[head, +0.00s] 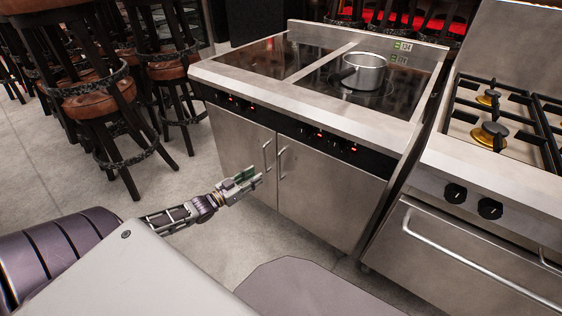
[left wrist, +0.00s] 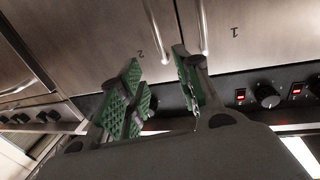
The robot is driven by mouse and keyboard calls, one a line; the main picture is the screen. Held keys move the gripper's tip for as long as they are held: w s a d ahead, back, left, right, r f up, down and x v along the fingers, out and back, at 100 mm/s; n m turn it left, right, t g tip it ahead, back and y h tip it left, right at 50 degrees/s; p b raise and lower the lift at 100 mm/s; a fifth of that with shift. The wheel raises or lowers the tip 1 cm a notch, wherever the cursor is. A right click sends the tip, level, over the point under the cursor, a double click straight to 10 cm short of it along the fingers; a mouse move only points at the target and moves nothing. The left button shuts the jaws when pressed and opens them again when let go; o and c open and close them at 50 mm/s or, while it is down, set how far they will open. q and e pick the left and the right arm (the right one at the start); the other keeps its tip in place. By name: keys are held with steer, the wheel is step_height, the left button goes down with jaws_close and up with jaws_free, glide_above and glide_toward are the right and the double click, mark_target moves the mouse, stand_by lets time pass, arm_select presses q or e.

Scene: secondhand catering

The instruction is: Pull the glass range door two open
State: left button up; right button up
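The range's door two (head: 330,195) is the right-hand front door in the head view. It looks like plain brushed steel and appears closed. In the left wrist view the picture is upside down, and this door (left wrist: 100,40) bears a "2". Its upright bar handle (head: 281,162) shows in the wrist view (left wrist: 156,32) too. My left gripper (head: 256,179) is in front of the doors near the handles. Its green-padded fingers (left wrist: 160,88) are apart, and the handle's end shows between them. I cannot tell whether they touch. My right gripper is not in view.
The neighbouring door (head: 243,145) has its own handle (head: 267,156) close beside. A pot (head: 365,72) stands on the glass cooktop (head: 320,78). A gas range (head: 470,225) stands to the right. Bar stools (head: 100,100) stand at the left. The floor (head: 60,170) before the doors is clear.

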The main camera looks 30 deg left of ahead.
mark_target(279, 160)
arm_select(q)
steer(key=shift+w, duration=0.15)
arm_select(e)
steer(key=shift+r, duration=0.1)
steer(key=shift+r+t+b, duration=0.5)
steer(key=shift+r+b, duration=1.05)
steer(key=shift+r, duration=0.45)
arm_select(q)
steer(key=shift+b+x, duration=0.9)
steer(key=shift+x, duration=5.8)
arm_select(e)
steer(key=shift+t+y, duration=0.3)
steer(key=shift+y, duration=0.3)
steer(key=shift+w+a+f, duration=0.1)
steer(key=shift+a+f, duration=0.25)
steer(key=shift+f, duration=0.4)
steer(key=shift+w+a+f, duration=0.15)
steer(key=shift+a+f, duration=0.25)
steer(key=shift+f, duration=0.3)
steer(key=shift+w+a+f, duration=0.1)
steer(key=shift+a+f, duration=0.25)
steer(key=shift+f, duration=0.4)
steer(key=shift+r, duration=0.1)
